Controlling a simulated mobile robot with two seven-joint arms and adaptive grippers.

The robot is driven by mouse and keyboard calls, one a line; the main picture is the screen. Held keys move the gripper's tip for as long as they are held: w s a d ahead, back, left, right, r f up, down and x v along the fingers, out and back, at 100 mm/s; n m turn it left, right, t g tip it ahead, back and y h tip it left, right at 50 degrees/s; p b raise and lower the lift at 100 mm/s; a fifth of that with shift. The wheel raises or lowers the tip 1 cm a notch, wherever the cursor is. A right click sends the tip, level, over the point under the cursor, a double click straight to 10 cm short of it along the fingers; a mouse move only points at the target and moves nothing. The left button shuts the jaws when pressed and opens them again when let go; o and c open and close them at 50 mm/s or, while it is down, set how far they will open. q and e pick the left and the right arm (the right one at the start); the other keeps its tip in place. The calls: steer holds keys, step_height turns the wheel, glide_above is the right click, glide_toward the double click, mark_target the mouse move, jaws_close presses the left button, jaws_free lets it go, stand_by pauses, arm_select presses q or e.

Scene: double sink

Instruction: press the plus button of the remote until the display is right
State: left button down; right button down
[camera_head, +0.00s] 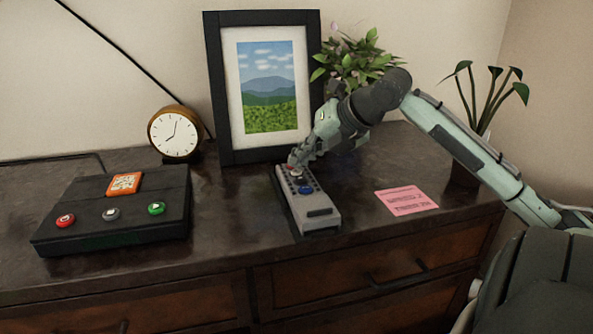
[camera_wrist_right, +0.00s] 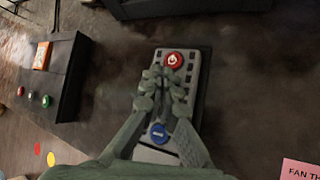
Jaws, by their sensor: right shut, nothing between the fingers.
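The grey remote (camera_head: 320,222) lies on the dark dresser top, in front of the picture frame. Its blue button (camera_head: 305,190) shows in the head view, and in the wrist view too (camera_wrist_right: 158,133). A red button with a white mark (camera_wrist_right: 173,60) sits at its far end. My right gripper (camera_head: 294,160) is shut and empty, pointing down over the remote's far part. In the wrist view its fingertips (camera_wrist_right: 163,72) cover the keys just beside the red button; I cannot tell whether they touch. No plus sign or display reading is legible. My left gripper is out of view.
A black box (camera_head: 80,200) with red, grey and green buttons and an orange panel (camera_head: 124,183) stands at left. A clock (camera_head: 174,133), picture frame (camera_head: 225,100) and plants (camera_head: 355,60) stand behind. A pink note (camera_head: 405,200) lies right of the remote.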

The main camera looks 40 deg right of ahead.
mark_target(300, 172)
steer(key=shift+f, duration=0.65)
stand_by(0.6)
steer(key=shift+r, duration=0.1)
steer(key=shift+r+p, duration=0.85)
steer(key=shift+p, duration=0.15)
step_height(300, 172, up, 5)
steer(key=p, duration=0.5)
steer(key=shift+r, duration=0.1)
stand_by(0.7)
